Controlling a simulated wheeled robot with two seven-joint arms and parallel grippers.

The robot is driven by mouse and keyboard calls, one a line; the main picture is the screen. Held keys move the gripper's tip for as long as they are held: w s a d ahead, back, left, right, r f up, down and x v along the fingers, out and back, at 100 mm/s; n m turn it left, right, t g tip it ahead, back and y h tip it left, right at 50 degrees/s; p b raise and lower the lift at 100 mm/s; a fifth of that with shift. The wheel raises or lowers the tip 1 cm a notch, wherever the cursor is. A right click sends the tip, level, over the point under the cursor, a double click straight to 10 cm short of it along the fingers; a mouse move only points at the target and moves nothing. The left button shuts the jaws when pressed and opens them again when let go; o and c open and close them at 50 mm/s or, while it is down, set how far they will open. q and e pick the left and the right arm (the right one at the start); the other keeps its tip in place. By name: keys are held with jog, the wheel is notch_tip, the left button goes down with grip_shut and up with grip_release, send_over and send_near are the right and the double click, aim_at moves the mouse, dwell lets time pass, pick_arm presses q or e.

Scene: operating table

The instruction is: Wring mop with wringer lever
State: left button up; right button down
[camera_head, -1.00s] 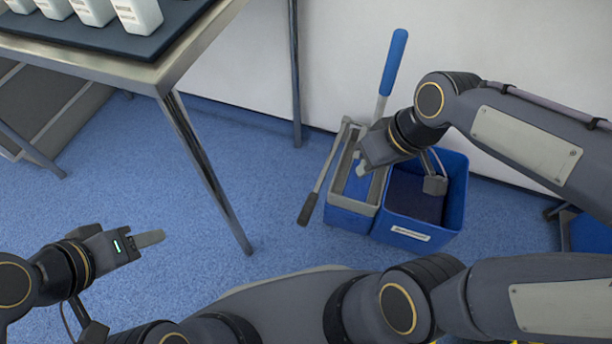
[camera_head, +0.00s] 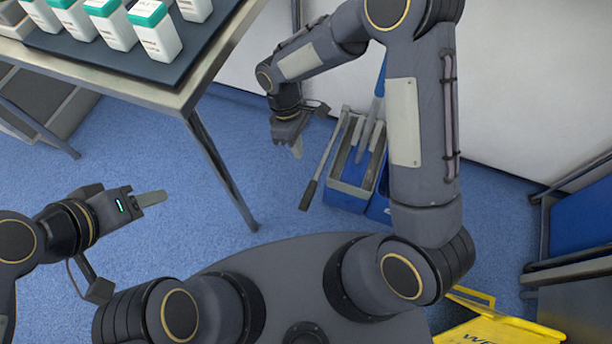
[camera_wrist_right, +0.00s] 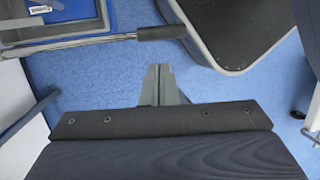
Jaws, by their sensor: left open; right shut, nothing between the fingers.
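The mop's blue handle (camera_head: 381,75) shows behind my right arm, its grey shaft running down into the wringer (camera_head: 344,150). The mop head is hidden. The wringer sits on the blue bucket (camera_head: 348,197), mostly covered by my arm on its right. The wringer lever (camera_head: 309,194) slants down to the left, ending in a dark grip. In the right wrist view the lever grip (camera_wrist_right: 160,32) lies beyond my fingertips, apart from them. My right gripper (camera_head: 298,150) is shut and empty, left of the lever. My left gripper (camera_head: 150,198) is open and empty, far left of the bucket.
A metal table (camera_head: 150,90) with white bottles (camera_head: 155,35) stands at upper left, its leg (camera_head: 220,170) left of the lever. A yellow sign (camera_head: 490,325) lies at lower right. A cart (camera_head: 580,230) stands at right. Blue floor is clear between the table leg and bucket.

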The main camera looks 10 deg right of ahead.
aim_at(305, 197)
jog(key=b+x, duration=0.4)
jog(key=x, duration=1)
jog(key=shift+s+f, duration=0.1)
jog(key=b+x, duration=0.1)
jog(key=x, duration=0.1)
jog(key=a+b+x, duration=0.1)
jog(key=b+x, duration=0.2)
jog(key=x, duration=0.1)
jog(key=shift+w+a+f+b, duration=0.15)
jog(key=shift+w+f+b, duration=0.1)
jog(key=shift+w+b, duration=0.05)
jog(key=shift+r, duration=0.15)
